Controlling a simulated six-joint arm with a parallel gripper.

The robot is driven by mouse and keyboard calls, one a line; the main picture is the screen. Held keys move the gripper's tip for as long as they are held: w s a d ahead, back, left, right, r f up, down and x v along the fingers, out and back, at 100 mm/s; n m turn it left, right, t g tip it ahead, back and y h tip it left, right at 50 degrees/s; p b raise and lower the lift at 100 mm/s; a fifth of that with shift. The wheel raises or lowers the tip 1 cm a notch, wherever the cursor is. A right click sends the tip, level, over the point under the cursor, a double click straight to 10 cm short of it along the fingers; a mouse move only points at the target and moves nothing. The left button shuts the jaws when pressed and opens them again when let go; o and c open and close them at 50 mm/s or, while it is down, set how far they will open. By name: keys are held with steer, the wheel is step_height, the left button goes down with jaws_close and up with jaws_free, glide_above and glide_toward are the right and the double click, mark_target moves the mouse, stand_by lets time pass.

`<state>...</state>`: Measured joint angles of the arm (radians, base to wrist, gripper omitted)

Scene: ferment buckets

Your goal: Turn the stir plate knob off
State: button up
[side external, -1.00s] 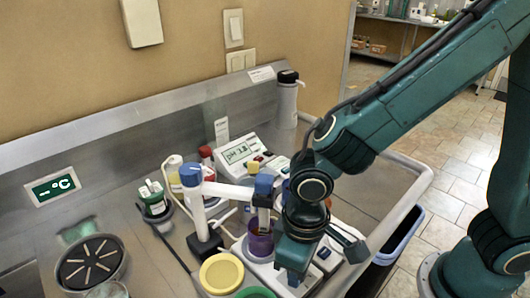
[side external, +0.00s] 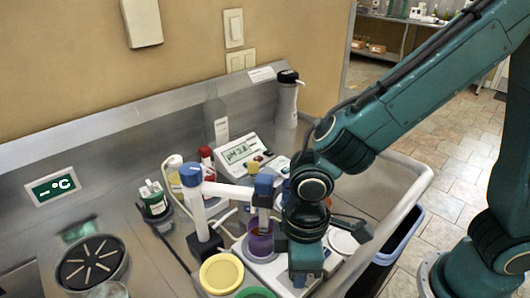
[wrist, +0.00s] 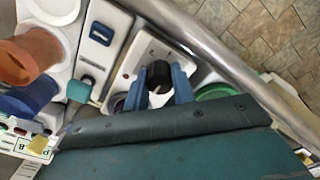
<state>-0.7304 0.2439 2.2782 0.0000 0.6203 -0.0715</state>
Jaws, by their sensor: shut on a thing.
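The stir plate is a white box (wrist: 150,48) in the wrist view, with a dark round knob (wrist: 158,74) on its face. My gripper (wrist: 160,86) has its two blue fingers on either side of the knob and is shut on it. The way the knob points cannot be read. In the side view my gripper (side external: 304,270) reaches down at the front right of the bench, and its body hides the knob.
A purple-filled beaker (side external: 261,245) stands close left of my gripper, under a probe arm (side external: 228,190). A pH meter (side external: 240,153) stands behind. Yellow (side external: 221,274) and green (side external: 255,293) round items lie in front. The bench's raised metal rim (wrist: 220,55) runs close by.

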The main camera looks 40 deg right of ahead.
steer(key=shift+r, duration=0.1)
steer(key=o, duration=1)
step_height(320, 180, up, 14)
stand_by(0.5)
steer(key=s+d+r+m+t, duration=0.1)
steer(key=s+d+m+t, duration=0.1)
steer(key=d, duration=0.8)
steer(key=s+d+r+m+t, duration=0.2)
steer(key=d+m, duration=0.5)
steer(key=d, duration=0.4)
steer(key=shift+s+d+t, duration=0.25)
steer(key=shift+s+t, duration=0.55)
steer(key=shift+s, duration=0.3)
